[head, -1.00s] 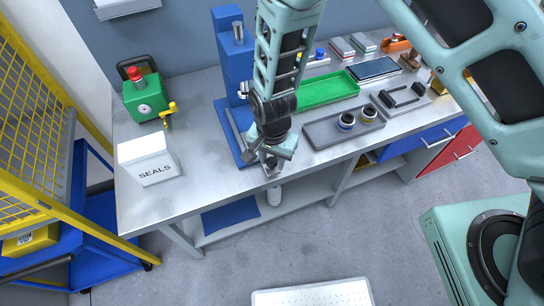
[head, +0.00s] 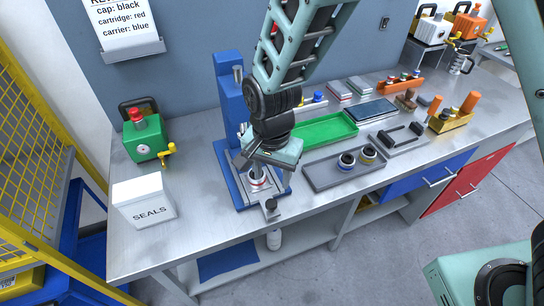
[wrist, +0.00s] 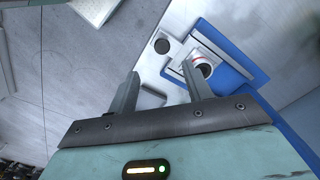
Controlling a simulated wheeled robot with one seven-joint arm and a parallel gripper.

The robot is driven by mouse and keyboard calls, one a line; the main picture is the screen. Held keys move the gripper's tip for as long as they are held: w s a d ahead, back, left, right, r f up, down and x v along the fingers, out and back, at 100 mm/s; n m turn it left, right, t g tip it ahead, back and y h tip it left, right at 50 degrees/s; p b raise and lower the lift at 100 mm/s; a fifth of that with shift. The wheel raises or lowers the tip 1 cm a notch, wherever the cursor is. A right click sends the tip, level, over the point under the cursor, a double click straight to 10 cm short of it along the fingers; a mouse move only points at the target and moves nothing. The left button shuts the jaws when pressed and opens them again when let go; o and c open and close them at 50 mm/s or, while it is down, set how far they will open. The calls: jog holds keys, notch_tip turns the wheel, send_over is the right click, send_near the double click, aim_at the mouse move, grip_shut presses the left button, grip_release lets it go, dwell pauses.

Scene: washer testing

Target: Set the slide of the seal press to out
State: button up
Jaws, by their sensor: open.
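The blue seal press (head: 230,95) stands on the bench left of centre. Its slide (head: 250,196) is a pale metal plate on the blue base, with a red-and-white ringed part (head: 258,184) on it. A grey tab with a dark round knob (head: 270,205) sticks out at the slide's front. In the wrist view the knob (wrist: 162,46) and the ringed part (wrist: 203,70) show beyond my fingers. My gripper (wrist: 160,72) is open and empty. In the head view my gripper (head: 268,158) hangs over the press base, hiding part of it. The fingertips appear apart from the knob.
A white SEALS box (head: 145,202) and a green pump-like unit (head: 145,138) stand to the left. A green tray (head: 325,130) and a grey tray (head: 330,178) with two ringed parts lie to the right. The bench's front edge is close to the knob.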

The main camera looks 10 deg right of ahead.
notch_tip(320, 180, up, 6)
jog(key=shift+r+b, duration=0.15)
jog(key=shift+b, duration=0.15)
jog(key=shift+s, duration=0.1)
dwell(0.3)
jog(key=s+d+r+n+b, duration=0.1)
jog(key=s+d+n, duration=0.3)
jog(key=s+n, duration=0.2)
jog(key=s+d+r+n+b, duration=0.2)
jog(key=s+d+n, duration=0.3)
jog(key=s, duration=0.5)
jog(key=n, duration=0.2)
jog(key=shift+s+d+r+n+y+b, duration=0.2)
jog(key=shift+s+d+n+y+b, duration=0.05)
jog(key=shift+d+n+y+b, duration=0.05)
